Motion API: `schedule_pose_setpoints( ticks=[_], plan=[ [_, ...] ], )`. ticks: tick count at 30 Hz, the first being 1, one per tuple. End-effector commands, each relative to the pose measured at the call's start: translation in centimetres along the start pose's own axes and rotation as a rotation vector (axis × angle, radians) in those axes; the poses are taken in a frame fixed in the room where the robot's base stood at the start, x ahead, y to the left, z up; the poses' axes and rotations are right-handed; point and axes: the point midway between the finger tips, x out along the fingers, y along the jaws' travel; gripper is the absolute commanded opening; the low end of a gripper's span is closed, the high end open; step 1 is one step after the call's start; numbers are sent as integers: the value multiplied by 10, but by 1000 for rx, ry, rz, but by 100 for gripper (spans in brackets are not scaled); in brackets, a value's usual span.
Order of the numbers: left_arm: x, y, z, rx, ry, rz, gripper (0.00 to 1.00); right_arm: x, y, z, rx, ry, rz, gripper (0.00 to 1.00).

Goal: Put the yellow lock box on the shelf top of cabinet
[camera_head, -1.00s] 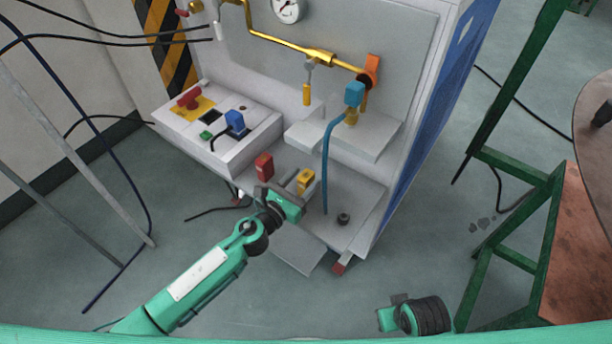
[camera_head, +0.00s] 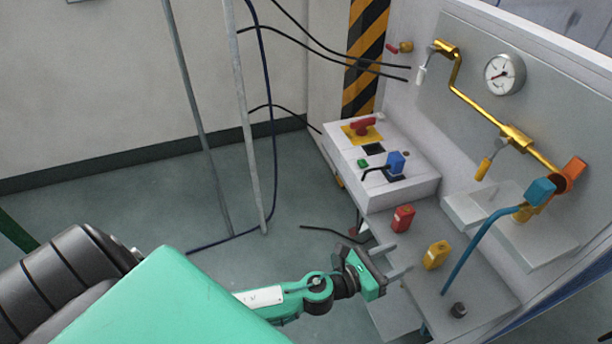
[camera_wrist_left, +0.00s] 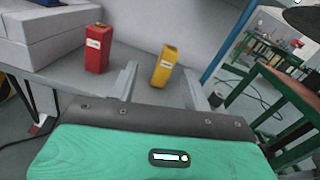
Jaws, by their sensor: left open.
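The yellow lock box (camera_head: 436,255) stands upright on the lower grey deck (camera_head: 478,290) of the cabinet. It also shows in the left wrist view (camera_wrist_left: 163,66). My left gripper (camera_head: 400,263) is open and empty, close to the box on its left side in the head view. In the wrist view the box appears between the two fingers (camera_wrist_left: 160,88), apart from them and just beyond the tips. A raised white shelf (camera_head: 540,250) juts from the cabinet's back panel, above the deck. My right gripper is not in view.
A red lock box (camera_head: 403,218) stands on the deck beside the yellow one. A blue handle with a long blue hose (camera_head: 480,245) rises close to the right. A black knob (camera_head: 458,310) sits near the deck's front. The white control box (camera_head: 400,195) is at the left.

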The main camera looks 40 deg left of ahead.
Motion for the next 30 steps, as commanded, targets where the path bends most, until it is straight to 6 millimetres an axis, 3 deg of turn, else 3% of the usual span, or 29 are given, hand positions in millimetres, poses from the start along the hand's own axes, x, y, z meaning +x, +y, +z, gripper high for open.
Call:
schedule_pose_setpoints(
  ticks=[5, 9, 11, 15, 18, 23, 24, 30],
  plan=[
    [-26, 42, 2, -650, -51, 324, 49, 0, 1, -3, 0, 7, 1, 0],
    [-73, 74, -25, -1275, -135, 661, 49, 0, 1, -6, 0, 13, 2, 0],
    [-97, 80, -41, -1526, -185, 812, 49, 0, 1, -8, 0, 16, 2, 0],
    [-160, 73, -81, -2046, -328, 1188, 49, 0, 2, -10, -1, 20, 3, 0],
    [-198, 56, -101, -2311, -440, 1442, 49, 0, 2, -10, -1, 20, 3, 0],
    [-238, 28, -116, -2534, -576, 1737, 49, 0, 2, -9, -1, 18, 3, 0],
    [-243, 24, -116, 2508, 586, -1742, 49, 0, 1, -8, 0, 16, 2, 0],
    [-251, 18, -119, 2426, 590, -1726, 49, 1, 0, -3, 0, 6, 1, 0]
  ],
)
